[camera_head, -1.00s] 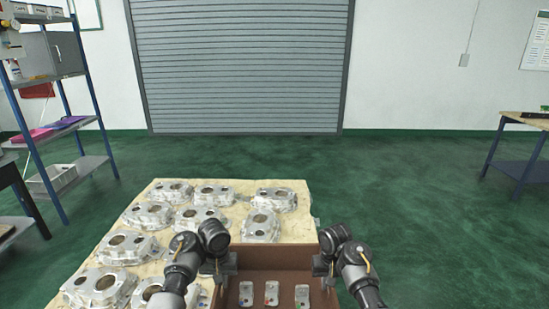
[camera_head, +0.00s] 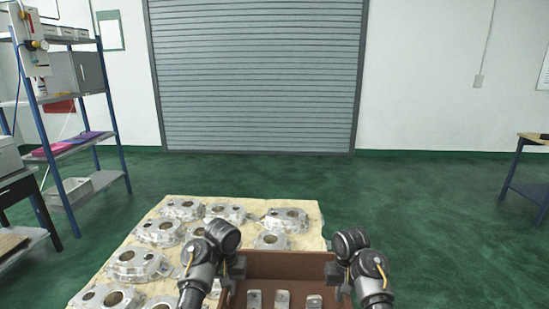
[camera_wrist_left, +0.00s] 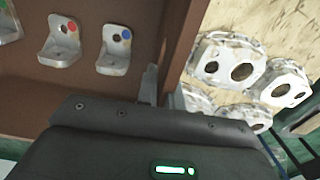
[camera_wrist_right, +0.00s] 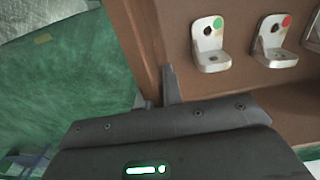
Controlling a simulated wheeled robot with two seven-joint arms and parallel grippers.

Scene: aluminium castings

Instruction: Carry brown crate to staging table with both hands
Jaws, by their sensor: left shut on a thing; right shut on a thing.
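The brown crate (camera_head: 290,264) is at the bottom centre of the head view, its near part cut off by the frame. Small metal brackets (camera_head: 283,299) stand inside it, with coloured dots in the wrist views. My left gripper (camera_head: 229,268) is shut on the crate's left wall, which shows in the left wrist view (camera_wrist_left: 182,45). My right gripper (camera_head: 334,272) is shut on the right wall, which shows in the right wrist view (camera_wrist_right: 144,40). The fingertips are partly hidden. I cannot tell which table is the staging table.
A pale pallet-like surface (camera_head: 180,278) with several aluminium castings (camera_head: 140,263) lies left of and beyond the crate. A blue shelf rack (camera_head: 118,140) and dark table (camera_head: 22,183) stand at left. Another table (camera_head: 530,150) is at the right edge. Green floor (camera_head: 430,220) is clear at right.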

